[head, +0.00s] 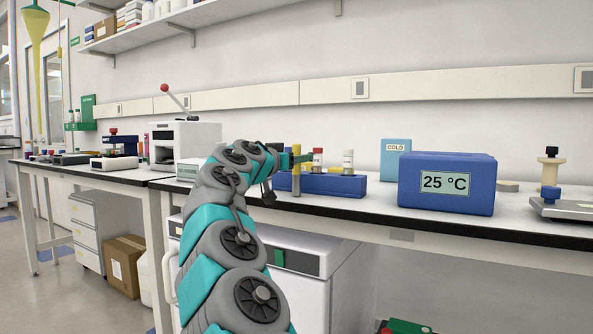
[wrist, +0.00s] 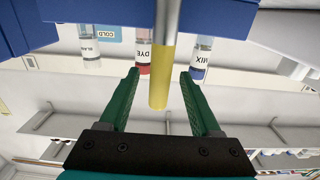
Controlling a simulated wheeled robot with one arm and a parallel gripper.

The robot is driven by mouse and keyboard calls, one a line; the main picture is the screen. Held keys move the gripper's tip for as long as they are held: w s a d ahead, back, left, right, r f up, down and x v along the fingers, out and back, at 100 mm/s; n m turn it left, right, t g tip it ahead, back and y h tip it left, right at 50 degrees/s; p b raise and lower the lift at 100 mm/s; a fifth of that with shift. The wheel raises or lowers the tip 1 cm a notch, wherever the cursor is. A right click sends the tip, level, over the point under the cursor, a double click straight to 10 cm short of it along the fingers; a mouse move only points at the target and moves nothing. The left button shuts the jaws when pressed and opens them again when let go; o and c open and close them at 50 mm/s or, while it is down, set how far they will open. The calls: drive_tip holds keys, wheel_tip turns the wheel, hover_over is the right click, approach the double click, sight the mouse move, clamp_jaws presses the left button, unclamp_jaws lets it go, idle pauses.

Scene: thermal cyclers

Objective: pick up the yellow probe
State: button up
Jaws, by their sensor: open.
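The yellow probe, with a yellow handle (wrist: 159,78) and a grey metal shaft, stands upright by the blue rack in the head view; its yellow top (head: 296,149) shows beside my gripper (head: 290,162). In the wrist view, which looks upside down, my gripper (wrist: 159,75) is open. Its two green fingers reach up on either side of the yellow handle, with visible gaps on both sides. I cannot tell the exact depth between fingertips and handle. The blue rack (head: 338,186) is partly hidden by my arm in the head view.
Labelled vials DYE (wrist: 143,52), MIX (wrist: 201,58) and BLANK (wrist: 90,50) are close by. A blue 25 °C box (head: 446,200) and a COLD box (head: 393,158) stand to the right. A white lever machine (head: 185,138) stands left on the bench.

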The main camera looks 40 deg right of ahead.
drive_tip(key=shift+d, duration=0.3)
clamp_jaws()
idle(0.4)
